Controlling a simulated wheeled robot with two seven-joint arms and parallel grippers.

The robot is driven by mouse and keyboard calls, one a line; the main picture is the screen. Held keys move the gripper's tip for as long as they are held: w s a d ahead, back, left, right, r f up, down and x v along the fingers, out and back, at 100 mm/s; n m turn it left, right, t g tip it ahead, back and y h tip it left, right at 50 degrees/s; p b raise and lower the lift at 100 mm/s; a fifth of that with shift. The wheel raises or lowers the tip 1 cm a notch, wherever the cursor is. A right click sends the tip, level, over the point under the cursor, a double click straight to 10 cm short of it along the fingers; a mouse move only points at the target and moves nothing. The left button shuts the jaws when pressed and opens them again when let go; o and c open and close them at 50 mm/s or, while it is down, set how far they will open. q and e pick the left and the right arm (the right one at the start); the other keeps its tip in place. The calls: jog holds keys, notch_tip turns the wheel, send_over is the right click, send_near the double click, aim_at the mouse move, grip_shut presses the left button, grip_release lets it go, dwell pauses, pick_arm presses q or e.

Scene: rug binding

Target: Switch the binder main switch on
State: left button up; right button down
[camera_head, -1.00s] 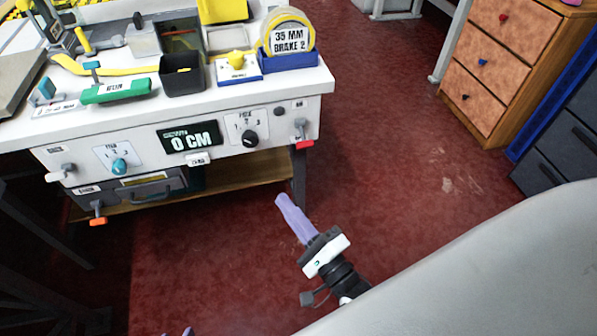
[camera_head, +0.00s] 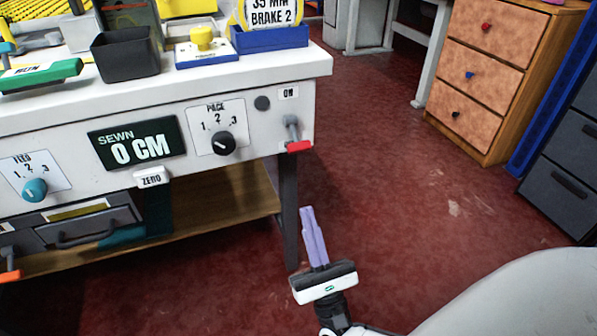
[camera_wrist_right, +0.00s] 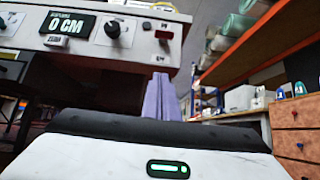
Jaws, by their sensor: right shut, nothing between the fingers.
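The main switch (camera_head: 296,144) is a grey lever with a red handle at the right end of the binder bench's white front panel. Its red end hangs down, below a small "ON" label (camera_head: 288,92). It also shows in the right wrist view (camera_wrist_right: 163,35), near the top middle. My right gripper (camera_head: 307,210) has purple fingers, shut together with nothing between them. It points up toward the bench, below the switch and apart from it. The fingers also show in the right wrist view (camera_wrist_right: 160,80). My left gripper is not in view.
The panel also has a pace knob (camera_head: 221,144), a "0 CM" display (camera_head: 136,149), a zero button (camera_head: 152,177) and a teal feed knob (camera_head: 35,190). A bench leg (camera_head: 288,210) stands beside my right fingers. Open red floor lies to the right, before a wooden drawer cabinet (camera_head: 490,75).

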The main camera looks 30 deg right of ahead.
aim_at(295, 136)
jog(key=shift+r, duration=0.1)
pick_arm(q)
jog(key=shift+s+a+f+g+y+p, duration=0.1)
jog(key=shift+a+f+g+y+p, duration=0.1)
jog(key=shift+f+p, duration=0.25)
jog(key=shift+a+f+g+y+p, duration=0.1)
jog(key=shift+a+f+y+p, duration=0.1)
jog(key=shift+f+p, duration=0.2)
pick_arm(e)
jog(key=w+d+r, duration=0.1)
jog(key=w+r, duration=0.4)
jog(key=r, duration=0.5)
jog(key=shift+r, duration=0.15)
jog(key=shift+d, duration=0.1)
